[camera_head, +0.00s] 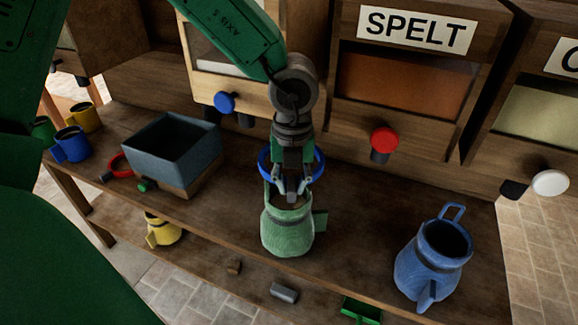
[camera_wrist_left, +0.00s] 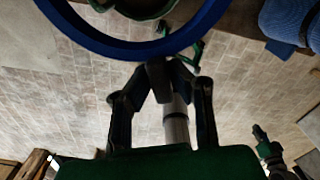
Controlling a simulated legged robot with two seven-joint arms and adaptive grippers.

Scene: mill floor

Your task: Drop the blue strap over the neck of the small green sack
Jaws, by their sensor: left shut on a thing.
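The blue strap (camera_head: 263,172) is a stiff round ring, held level by my left gripper (camera_head: 291,194). The small green sack (camera_head: 287,232) stands upright and open on the bench, directly below the gripper. In the head view the strap shows just above and behind the sack's mouth, and the gripper hides part of its near side. In the left wrist view the strap (camera_wrist_left: 110,47) arcs across the top at the fingertips, with part of the sack's rim (camera_wrist_left: 145,8) inside its curve. I cannot tell the exact gap between strap and neck.
A blue sack (camera_head: 428,270) stands at the right of the bench (camera_head: 370,200). Hoppers with coloured knobs line the back. The bench between the two sacks is clear.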

